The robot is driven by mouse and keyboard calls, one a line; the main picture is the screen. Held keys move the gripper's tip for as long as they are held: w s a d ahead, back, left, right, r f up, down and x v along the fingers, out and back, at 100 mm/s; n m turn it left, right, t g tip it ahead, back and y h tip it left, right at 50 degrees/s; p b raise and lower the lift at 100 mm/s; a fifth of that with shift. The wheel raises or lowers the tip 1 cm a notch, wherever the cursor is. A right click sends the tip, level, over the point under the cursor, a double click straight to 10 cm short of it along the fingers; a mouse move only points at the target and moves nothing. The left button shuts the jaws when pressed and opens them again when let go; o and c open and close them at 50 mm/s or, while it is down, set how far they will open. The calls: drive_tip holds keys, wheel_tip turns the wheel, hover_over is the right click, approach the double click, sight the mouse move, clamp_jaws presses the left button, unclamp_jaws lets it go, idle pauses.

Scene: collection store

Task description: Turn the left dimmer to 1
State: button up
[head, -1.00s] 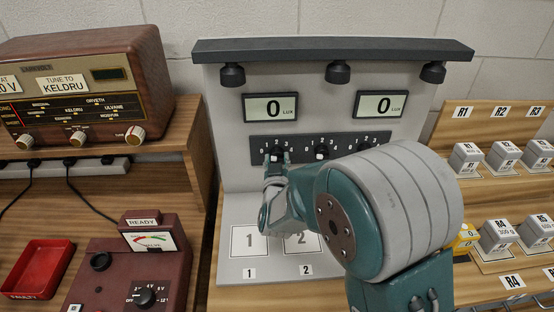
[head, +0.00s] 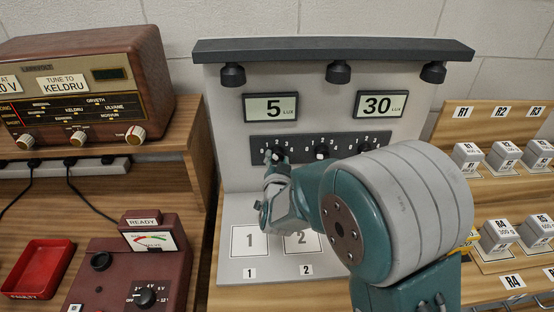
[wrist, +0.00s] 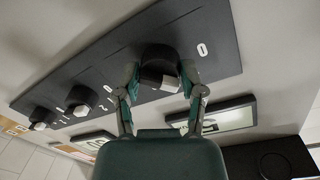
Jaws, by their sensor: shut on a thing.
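The left dimmer is a black knob with a pale pointer (wrist: 160,80) on a dark strip (head: 331,148) of the light panel. My gripper (head: 277,157) is at this knob in the head view. In the wrist view my gripper (wrist: 160,88) has one finger on each side of the knob, shut on it. The fingers hide much of the knob in the head view, so I cannot read its exact mark. The left display (head: 270,107) reads 5 LUX and the right display (head: 381,104) reads 30 LUX.
The middle dimmer (head: 322,152) is just right of my gripper; my forearm partly covers the right dimmer. Pads 1 (head: 249,241) and 2 (head: 302,242) lie below. A radio (head: 85,90) and a maroon meter box (head: 130,270) stand left, labelled blocks (head: 467,156) right.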

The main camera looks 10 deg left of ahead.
idle(0.3)
drive_tip(key=o, duration=1.1)
drive_tip(key=shift+w+a, duration=0.1)
drive_tip(key=shift+o, duration=0.2)
drive_tip(key=s+d, duration=0.2)
drive_tip(key=s, duration=0.9)
drive_tip(key=shift+s+d+r, duration=0.15)
drive_tip(key=shift+s, duration=0.25)
